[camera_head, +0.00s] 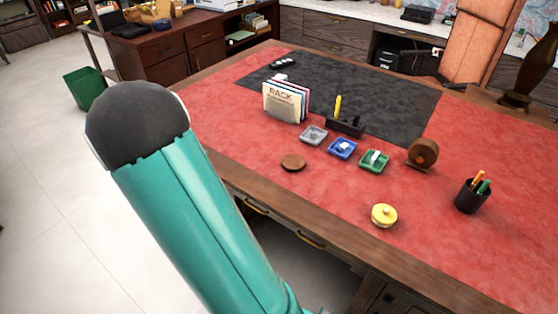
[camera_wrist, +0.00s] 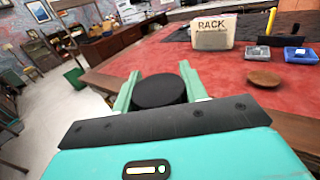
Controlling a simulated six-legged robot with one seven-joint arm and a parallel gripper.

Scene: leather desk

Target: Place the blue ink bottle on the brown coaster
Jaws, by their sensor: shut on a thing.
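The brown coaster (camera_head: 292,163) is a small round disc lying flat near the front left edge of the red desk top. It also shows in the wrist view (camera_wrist: 264,79), to the right of my gripper and farther off. My gripper (camera_wrist: 160,72) has its pale green fingers on either side of the ink bottle (camera_wrist: 160,90). Only the bottle's round black top shows; its blue body is hidden. The bottle is held off to the left of the coaster, apart from it. My gripper is out of sight in the head view.
A rack of folders (camera_head: 286,101) stands behind the coaster. Grey (camera_head: 313,135), blue (camera_head: 342,149) and green (camera_head: 375,161) trays lie to its right. A yellow lidded pot (camera_head: 384,215) and a pen cup (camera_head: 472,196) stand farther right. The red surface around the coaster is clear.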

